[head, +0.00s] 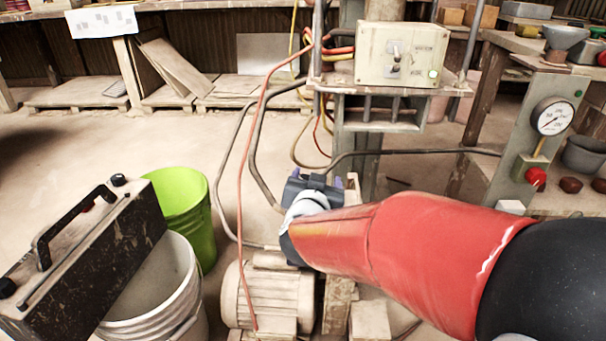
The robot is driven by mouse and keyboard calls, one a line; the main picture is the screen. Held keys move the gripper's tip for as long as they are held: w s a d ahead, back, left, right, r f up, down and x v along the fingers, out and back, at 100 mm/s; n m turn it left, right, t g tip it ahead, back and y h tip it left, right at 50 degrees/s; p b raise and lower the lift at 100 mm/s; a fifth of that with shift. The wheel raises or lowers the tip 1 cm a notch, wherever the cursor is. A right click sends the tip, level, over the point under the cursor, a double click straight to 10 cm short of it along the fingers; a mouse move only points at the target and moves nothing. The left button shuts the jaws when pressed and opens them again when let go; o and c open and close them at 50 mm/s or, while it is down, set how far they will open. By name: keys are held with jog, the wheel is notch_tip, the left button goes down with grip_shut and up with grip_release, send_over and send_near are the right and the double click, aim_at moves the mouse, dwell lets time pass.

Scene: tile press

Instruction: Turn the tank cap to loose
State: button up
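My gripper (312,183) is at the end of my red arm, just left of the grey press column and above the pale motor. I see it from behind. Its dark body hides the fingertips and whatever is in front of them, so I cannot tell if it is open or shut, or if it touches anything. I cannot clearly make out a tank cap. The area behind my gripper and forearm is hidden.
A ribbed motor (268,295) stands below my gripper. Hoses, including a red one (243,190), hang just left of it. A switch box (402,55) sits above, and a gauge panel (540,125) stands right. A green bucket (185,205), white bucket (160,280) and dark handled box (95,262) are left.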

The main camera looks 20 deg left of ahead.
jog(key=s+a+f+m+t+h, duration=0.1)
jog(key=s+a+f+t+h, duration=0.15)
jog(key=s+a+h, duration=0.2)
jog(key=w, duration=0.8)
jog(key=shift+d+f, duration=0.15)
jog(key=shift+f, duration=0.25)
jog(key=shift+c, duration=0.4)
jog(key=c, duration=0.9)
